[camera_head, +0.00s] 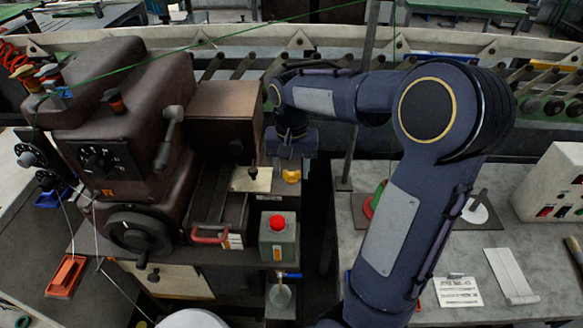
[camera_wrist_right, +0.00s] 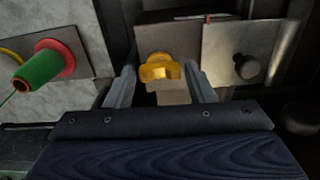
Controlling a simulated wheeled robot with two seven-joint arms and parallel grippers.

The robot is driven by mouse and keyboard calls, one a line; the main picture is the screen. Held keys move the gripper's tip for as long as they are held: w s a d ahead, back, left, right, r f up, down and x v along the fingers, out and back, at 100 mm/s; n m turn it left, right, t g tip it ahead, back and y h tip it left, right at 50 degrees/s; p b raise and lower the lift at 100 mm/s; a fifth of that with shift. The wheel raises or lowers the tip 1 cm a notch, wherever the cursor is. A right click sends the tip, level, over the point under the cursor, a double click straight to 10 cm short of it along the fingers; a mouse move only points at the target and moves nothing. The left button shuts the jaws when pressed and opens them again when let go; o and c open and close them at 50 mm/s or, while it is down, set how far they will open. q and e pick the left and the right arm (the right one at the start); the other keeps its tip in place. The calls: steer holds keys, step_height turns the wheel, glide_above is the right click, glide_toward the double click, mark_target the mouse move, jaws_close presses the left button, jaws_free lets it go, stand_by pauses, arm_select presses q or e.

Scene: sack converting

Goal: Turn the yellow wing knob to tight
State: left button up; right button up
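The yellow wing knob (camera_wrist_right: 159,68) sits on a metal plate in the right wrist view, between and slightly ahead of my fingertips in the picture. It also shows in the head view (camera_head: 291,176), just below my right gripper (camera_head: 291,158). My right gripper is open in the wrist view (camera_wrist_right: 160,80), one finger on each side of the knob, with a visible gap on both sides. I cannot tell whether the fingertips are at the knob's depth. My left gripper is not in view.
The brown machine (camera_head: 130,120) with a handwheel (camera_head: 139,232) stands at the left. A green box with a red button (camera_head: 277,223) is below the knob. A round dark knob on a plate (camera_wrist_right: 246,66) and a green spool (camera_wrist_right: 42,70) flank the gripper.

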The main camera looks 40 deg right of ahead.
mark_target(291, 171)
steer(key=shift+o, duration=1.1)
step_height(291, 171, up, 8)
steer(key=shift+f, duration=0.1)
steer(key=s+a+f+n+t+y, duration=0.2)
steer(key=s+a+n+t, duration=0.1)
steer(key=s+a, duration=0.4)
steer(key=s+a+f+n+t+y, duration=0.1)
steer(key=s+a+f+n+t, duration=0.1)
steer(key=s+a, duration=0.4)
steer(key=s+f+n, duration=0.1)
steer(key=s, duration=0.3)
steer(key=shift+a+f+t+y, duration=0.2)
steer(key=shift+a+t+y, duration=0.15)
steer(key=shift+t+y, duration=0.05)
steer(key=shift+s, duration=0.1)
